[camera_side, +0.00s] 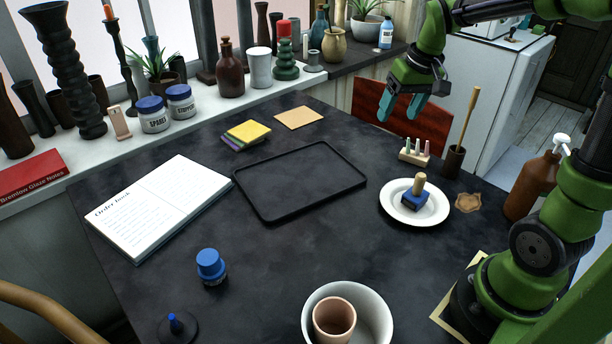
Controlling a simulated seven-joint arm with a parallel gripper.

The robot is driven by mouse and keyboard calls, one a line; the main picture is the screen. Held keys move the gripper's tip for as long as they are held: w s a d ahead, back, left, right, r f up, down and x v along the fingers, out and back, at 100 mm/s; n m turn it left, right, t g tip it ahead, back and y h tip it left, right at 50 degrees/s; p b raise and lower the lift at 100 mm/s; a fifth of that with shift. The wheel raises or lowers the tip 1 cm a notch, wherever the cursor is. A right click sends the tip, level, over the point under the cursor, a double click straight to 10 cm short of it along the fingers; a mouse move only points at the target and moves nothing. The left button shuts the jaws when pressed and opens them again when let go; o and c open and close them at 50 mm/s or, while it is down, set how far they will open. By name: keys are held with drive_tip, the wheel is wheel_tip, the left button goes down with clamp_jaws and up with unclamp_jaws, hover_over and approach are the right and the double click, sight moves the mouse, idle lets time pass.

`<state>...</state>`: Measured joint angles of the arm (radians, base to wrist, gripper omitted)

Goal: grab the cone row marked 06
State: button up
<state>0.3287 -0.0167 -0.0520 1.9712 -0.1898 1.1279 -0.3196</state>
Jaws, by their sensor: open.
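The cone row (414,152) is a small pale block with several upright cones, some greenish. It stands on the dark table behind the white plate, toward the right. Its marking is too small to read here. My gripper (402,107) is open and empty, with teal fingers pointing down. It hangs above and slightly left of the cone row in the picture, apart from it.
A white plate (388,204) holding a blue wooden-handled stamp (413,197) is in front of the cone row. A dark cup with a brush (454,160) stands close on its right. A black tray (262,213) lies left. A brown pump bottle (531,188) is at right.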

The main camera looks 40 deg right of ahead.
sight(416, 151)
drive_tip(key=w+d+f+n+g, duration=0.2)
drive_tip(key=d+n, duration=0.2)
drive_tip(key=d, duration=0.5)
drive_tip(key=w+d+f+n+g, duration=0.2)
drive_tip(key=d+f+n, duration=0.1)
drive_tip(key=d, duration=0.5)
drive_tip(key=f, duration=0.5)
drive_tip(key=s+f, duration=0.1)
drive_tip(key=f, duration=0.9)
drive_tip(key=shift+s+d+f, duration=0.3)
drive_tip(key=shift+d, duration=0.05)
drive_tip(key=c, duration=1.1)
drive_tip(key=shift+c, duration=0.7)
drive_tip(key=shift+r, duration=0.2)
